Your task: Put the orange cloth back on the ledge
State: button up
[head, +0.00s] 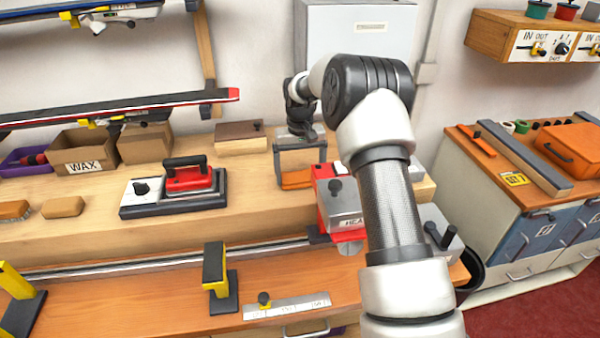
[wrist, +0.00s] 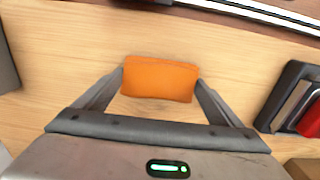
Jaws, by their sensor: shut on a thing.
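The ledge's bare wood shows around the cloth in the wrist view. I cannot tell whether the cloth's underside touches the ledge or hangs just above it.
A red and grey device (head: 340,205) stands close to the right of my gripper. A brown block (head: 240,138) lies behind. Bare ledge lies between iron and cloth.

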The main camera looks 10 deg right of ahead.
jog(key=shift+f, duration=0.15)
jog(key=o, duration=0.7)
jog(key=shift+o, duration=0.2)
